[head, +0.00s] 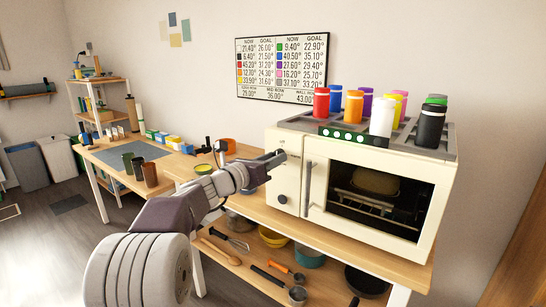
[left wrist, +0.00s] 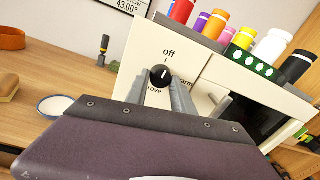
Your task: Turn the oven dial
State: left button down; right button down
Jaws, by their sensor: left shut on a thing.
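The cream oven (head: 300,150) stands on a wooden bench, its front facing me. Its black dial (left wrist: 160,75) shows in the left wrist view, with "off" printed above it, "warm" partly hidden at right and "prove" partly hidden below. The dial's white pointer line points up, toward "off". My left gripper (head: 279,157) reaches the upper left of the oven front. In the left wrist view its two fingers (left wrist: 162,88) are on either side of the dial, shut on it. In the head view the gripper hides most of this dial. My right gripper is not in view.
A second black knob (head: 282,199) sits lower on the oven front, left of the door handle (head: 307,188). Several coloured cylinders stand on the oven top, including a red one (head: 321,101). A white bowl (left wrist: 55,106) lies on the bench to the left. Utensils and pans fill the shelf below.

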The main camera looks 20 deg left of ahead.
pick_arm(q)
jog(key=shift+f+n, duration=0.15)
jog(key=shift+n, duration=0.25)
jog(key=c, duration=1.1)
grip_release()
jog(key=v, duration=0.9)
